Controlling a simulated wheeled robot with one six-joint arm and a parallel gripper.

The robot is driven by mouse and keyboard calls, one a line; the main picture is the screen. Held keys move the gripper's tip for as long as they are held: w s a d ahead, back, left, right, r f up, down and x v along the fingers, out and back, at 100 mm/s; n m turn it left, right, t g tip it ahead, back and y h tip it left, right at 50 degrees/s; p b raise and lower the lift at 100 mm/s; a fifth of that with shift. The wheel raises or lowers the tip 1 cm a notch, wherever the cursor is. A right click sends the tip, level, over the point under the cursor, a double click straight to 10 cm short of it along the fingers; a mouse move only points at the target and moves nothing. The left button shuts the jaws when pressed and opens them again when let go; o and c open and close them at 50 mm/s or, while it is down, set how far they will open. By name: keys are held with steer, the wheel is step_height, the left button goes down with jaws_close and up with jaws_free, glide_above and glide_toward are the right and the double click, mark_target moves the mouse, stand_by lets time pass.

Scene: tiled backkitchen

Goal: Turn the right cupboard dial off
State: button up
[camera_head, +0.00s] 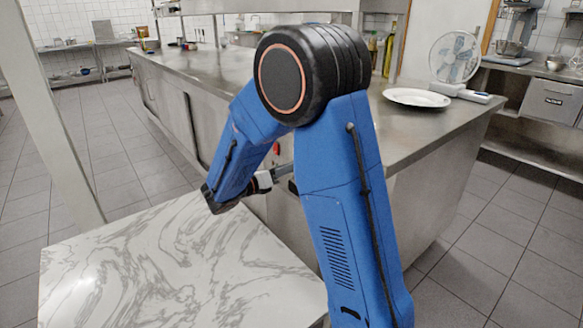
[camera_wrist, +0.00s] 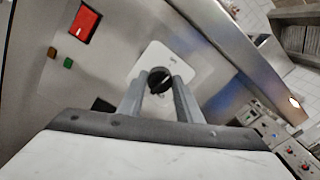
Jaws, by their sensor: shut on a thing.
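The black cupboard dial (camera_wrist: 160,78) sits on a white plate (camera_wrist: 172,56) on the steel cupboard front in the wrist view. My gripper (camera_wrist: 160,84) has one finger on each side of the dial and is shut on it. The dial's pointer position is hard to read. In the head view my gripper (camera_head: 283,172) reaches the cupboard front (camera_head: 257,205), and the dial is hidden behind my arm.
A red switch (camera_wrist: 84,23) and small green and brown lights are left of the dial. A marble-topped table (camera_head: 170,265) stands close in front of the cupboard. A white plate (camera_head: 417,97) and a fan (camera_head: 455,57) stand on the counter.

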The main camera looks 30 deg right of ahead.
steer(key=shift+f, duration=0.1)
stand_by(0.4)
steer(key=o, duration=1)
steer(key=shift+o, duration=0.2)
steer(key=s+a, duration=0.3)
steer(key=a, duration=1.4)
steer(key=shift+s, duration=0.15)
steer(key=s+d+m+g+y, duration=0.4)
steer(key=s+d+m+y, duration=0.3)
steer(key=s+d+m, duration=0.6)
steer(key=s+a+m+t+y, duration=0.2)
steer(key=s+m+y, duration=0.3)
steer(key=s, duration=0.3)
steer(key=s+a+m+t+y, duration=0.3)
steer(key=s+m+y, duration=0.2)
steer(key=s+m, duration=0.3)
steer(key=shift+s+a+f+y, duration=0.15)
steer(key=shift+s+a+y, duration=0.15)
steer(key=shift+s, duration=0.15)
